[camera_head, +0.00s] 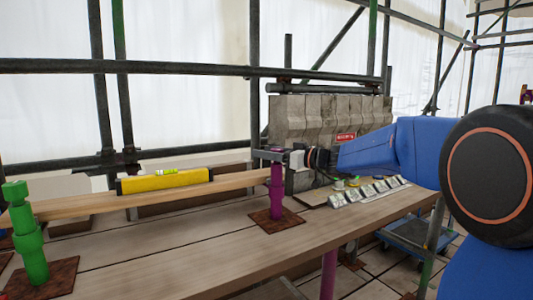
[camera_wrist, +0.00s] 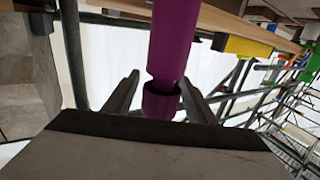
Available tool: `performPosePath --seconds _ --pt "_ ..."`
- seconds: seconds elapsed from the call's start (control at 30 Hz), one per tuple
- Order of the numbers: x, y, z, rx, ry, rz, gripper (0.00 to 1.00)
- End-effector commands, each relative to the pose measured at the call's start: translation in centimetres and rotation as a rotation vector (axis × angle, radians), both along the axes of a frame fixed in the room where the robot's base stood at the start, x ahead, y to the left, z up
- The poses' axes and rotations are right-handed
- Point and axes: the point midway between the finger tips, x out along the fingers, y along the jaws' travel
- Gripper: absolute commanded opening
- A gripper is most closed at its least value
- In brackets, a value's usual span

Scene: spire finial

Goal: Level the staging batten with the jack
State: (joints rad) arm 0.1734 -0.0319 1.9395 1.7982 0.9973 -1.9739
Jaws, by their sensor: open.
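The wooden staging batten (camera_head: 90,205) runs across the deck, from the green jack (camera_head: 32,250) at the left to the purple jack (camera_head: 277,190) at the right. The purple jack stands upright on a rusty base plate (camera_head: 262,222). A yellow spirit level (camera_head: 165,181) lies on the batten; its bubble is too small to read. My gripper (camera_head: 268,154) is at the top of the purple jack. In the wrist view my open gripper (camera_wrist: 160,86) has its fingers on either side of the purple jack's post (camera_wrist: 172,45) and collar (camera_wrist: 160,105). Contact is not clear.
Carved stone blocks (camera_head: 320,115) with a red label stand behind my gripper. A row of small metallic pieces (camera_head: 368,190) lies to its right on the deck. Scaffold tubes (camera_head: 180,68) cross behind. A blue trolley (camera_head: 408,236) stands below. The deck front (camera_head: 200,255) is clear.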

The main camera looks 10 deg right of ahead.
Motion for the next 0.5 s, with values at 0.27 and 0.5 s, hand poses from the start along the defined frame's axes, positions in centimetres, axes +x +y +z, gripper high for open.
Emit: performPosePath --seconds 0.27,0.5 --pt "0.20 0.20 0.04 0.001 -0.001 0.000 0.51" --pt "0.18 0.19 0.04 -0.001 -0.001 0.000 0.10"
